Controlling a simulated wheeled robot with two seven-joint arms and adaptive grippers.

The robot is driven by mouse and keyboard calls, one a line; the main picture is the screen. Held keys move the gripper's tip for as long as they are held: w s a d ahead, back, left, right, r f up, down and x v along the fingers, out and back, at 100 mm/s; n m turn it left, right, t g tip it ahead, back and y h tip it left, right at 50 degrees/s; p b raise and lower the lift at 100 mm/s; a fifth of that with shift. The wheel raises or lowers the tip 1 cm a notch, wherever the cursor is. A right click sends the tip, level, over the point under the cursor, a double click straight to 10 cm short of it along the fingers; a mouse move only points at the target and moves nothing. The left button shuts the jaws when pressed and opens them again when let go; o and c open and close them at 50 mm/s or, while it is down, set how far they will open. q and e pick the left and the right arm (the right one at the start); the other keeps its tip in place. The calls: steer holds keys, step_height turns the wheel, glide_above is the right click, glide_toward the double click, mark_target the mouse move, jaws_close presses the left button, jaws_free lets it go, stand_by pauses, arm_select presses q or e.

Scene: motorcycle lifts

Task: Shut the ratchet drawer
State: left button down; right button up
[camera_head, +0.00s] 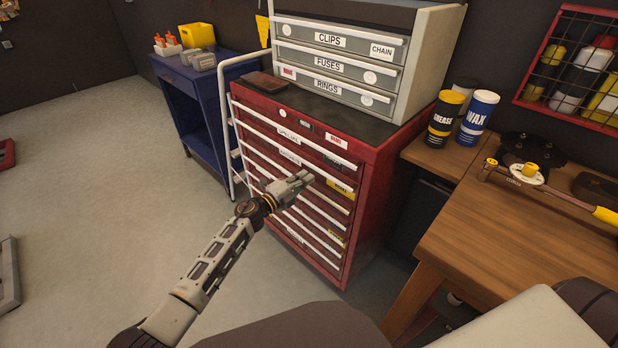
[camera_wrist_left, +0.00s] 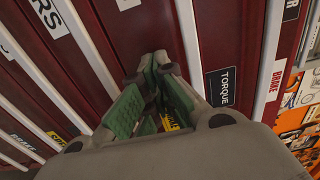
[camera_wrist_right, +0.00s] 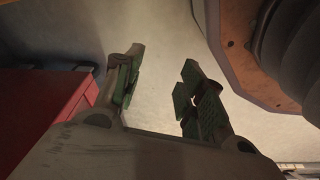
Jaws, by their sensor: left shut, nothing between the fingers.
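A red tool chest (camera_head: 345,200) with several white-edged drawers stands ahead of me. Its labels are small in the head view, and I cannot pick out one that reads ratchet. I cannot tell for sure which drawer stands out. My left gripper (camera_head: 309,178) is shut and empty, with its tips at the upper right part of the drawer fronts. In the left wrist view its green-padded fingers (camera_wrist_left: 147,66) point at a red drawer front, left of a TORQUE label (camera_wrist_left: 222,87). My right gripper (camera_wrist_right: 160,82) is open and empty, low beside a red surface (camera_wrist_right: 45,108).
A grey cabinet (camera_head: 425,75) labelled CLIPS, FUSES and RINGS sits on the chest. A blue cart (camera_head: 195,95) stands at the left. A wooden bench (camera_head: 500,225) with GREASE and WAX cans (camera_head: 478,118) is at the right. The floor at left is mostly clear.

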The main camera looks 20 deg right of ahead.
arm_select(q)
steer(key=p+v, duration=0.2)
steer(key=v, duration=0.9)
steer(key=shift+f, duration=0.15)
arm_select(e)
steer(key=s+d+f, duration=0.2)
steer(key=s+f, duration=0.1)
steer(key=f, duration=0.1)
steer(key=shift+s+d+f, duration=0.15)
steer(key=shift+s+f, duration=0.15)
steer(key=shift+f, duration=0.05)
arm_select(q)
steer(key=shift+w, duration=0.1)
